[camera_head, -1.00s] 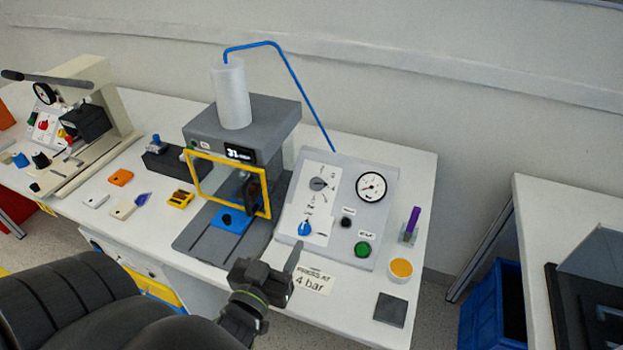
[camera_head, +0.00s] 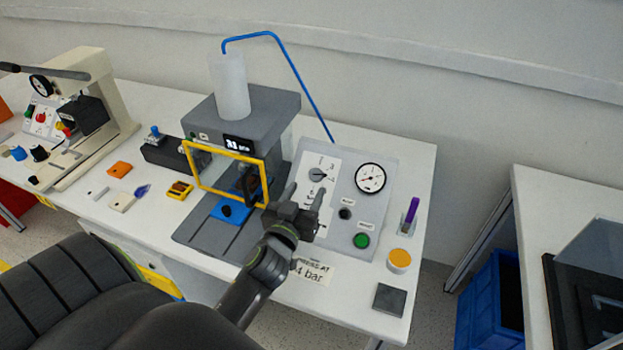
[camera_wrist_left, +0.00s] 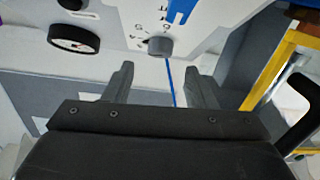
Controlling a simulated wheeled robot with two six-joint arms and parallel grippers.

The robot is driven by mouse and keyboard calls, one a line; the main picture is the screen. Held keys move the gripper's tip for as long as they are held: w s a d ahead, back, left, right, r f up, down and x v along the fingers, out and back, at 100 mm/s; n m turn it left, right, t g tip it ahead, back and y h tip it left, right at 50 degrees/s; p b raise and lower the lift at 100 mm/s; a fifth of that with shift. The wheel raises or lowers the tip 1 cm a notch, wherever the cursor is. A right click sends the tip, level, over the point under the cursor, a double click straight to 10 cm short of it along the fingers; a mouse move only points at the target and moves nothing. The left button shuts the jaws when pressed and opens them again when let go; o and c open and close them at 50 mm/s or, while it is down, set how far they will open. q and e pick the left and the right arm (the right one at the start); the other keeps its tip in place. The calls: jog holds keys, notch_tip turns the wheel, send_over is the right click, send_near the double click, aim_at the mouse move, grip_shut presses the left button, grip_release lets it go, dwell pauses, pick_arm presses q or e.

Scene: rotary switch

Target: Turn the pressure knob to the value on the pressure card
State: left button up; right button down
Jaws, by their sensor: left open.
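The control panel (camera_head: 379,208) is a sloped grey box with a white dial plate. A grey rotary knob (camera_head: 317,174) sits on the upper plate; it also shows in the wrist view (camera_wrist_left: 159,47) with scale marks beside it. A blue knob (camera_wrist_left: 181,9) shows at the top edge of the wrist view; my gripper hides it in the head view. The pressure card (camera_head: 312,271) reads "PRESS AT 4 bar" and lies in front of the panel. My left gripper (camera_head: 318,198) is open and empty over the dial plate. In the wrist view its fingers are apart, below the grey knob.
A pressure gauge (camera_head: 370,178) and a green button (camera_head: 361,240) are right of the dials. The press with its yellow-framed guard (camera_head: 198,188) stands close left of my gripper. An orange-topped pot (camera_head: 399,260) and a dark square (camera_head: 388,299) lie at right.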

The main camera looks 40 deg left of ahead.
aim_at(315, 175)
pick_arm(q)
jog(key=x, duration=0.5)
jog(key=shift+s, duration=0.1)
jog(key=c, duration=1)
jog(key=shift+o, duration=0.2)
jog(key=m+h+p, duration=0.1)
jog(key=p, duration=0.1)
jog(key=m+h+p, duration=0.1)
jog(key=shift+a+r+m+p, duration=0.15)
jog(key=shift+r+m+p, duration=0.15)
jog(key=shift+m+p, duration=0.1)
jog(key=shift+f+m+h+p, duration=0.2)
jog(key=shift+m+h+p, duration=0.4)
jog(key=shift+h+p, duration=0.1)
